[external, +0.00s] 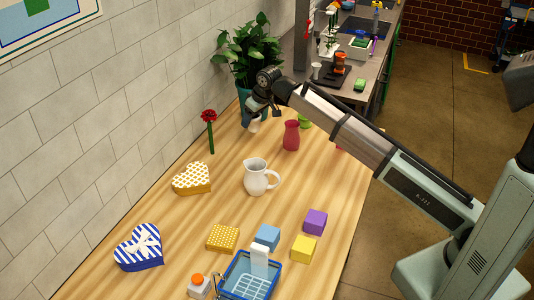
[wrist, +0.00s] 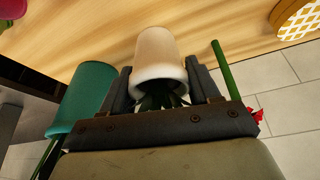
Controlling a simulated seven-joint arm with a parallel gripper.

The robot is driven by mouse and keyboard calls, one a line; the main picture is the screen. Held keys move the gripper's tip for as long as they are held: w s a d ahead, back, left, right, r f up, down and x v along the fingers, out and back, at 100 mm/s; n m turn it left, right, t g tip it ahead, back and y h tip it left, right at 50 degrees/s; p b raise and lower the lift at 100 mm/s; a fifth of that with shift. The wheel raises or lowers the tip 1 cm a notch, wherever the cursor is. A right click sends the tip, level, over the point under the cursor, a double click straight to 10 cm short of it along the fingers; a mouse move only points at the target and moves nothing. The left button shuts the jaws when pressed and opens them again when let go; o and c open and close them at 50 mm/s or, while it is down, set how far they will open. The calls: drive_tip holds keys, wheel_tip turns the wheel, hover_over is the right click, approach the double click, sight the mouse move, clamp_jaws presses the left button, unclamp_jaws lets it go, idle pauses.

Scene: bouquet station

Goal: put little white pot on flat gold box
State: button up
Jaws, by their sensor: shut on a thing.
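The little white pot (wrist: 158,52) is between the two fingers of my gripper (wrist: 163,88) in the wrist view, with dark green leaves at its near opening. In the external view the pot (external: 254,126) shows small and pale below my gripper (external: 261,110), near the far end of the table. My gripper is shut on it. I cannot tell whether the pot touches the table. The flat gold box (external: 222,238), square with a dotted pattern, lies on the nearer part of the table, well away from my gripper.
A teal planter (external: 245,100) with a leafy plant stands close to my gripper. A red rose (external: 209,118), red vase (external: 291,136), white pitcher (external: 256,177) and gold heart box (external: 191,179) stand nearer. A blue block (external: 267,236) and blue basket (external: 249,279) are beside the flat box.

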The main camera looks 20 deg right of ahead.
drive_tip(key=shift+s+a+r, duration=0.1)
drive_tip(key=shift+a+r, duration=0.05)
drive_tip(key=shift+r, duration=0.1)
drive_tip(key=s+a+r+n, duration=0.1)
drive_tip(key=s+a+n, duration=0.1)
drive_tip(key=s+a, duration=0.85)
wheel_tip(320, 180, up, 3)
drive_tip(key=n+g+y, duration=0.2)
drive_tip(key=n, duration=0.3)
hover_over(213, 236)
drive_tip(key=shift+d+f, duration=0.5)
drive_tip(key=shift+d, duration=0.55)
drive_tip(key=shift+n, duration=0.3)
drive_tip(key=shift+s+f, duration=0.2)
drive_tip(key=shift+f, duration=2.2)
drive_tip(key=shift+s+f, duration=0.2)
drive_tip(key=shift+f, duration=2.2)
drive_tip(key=shift+f, duration=0.1)
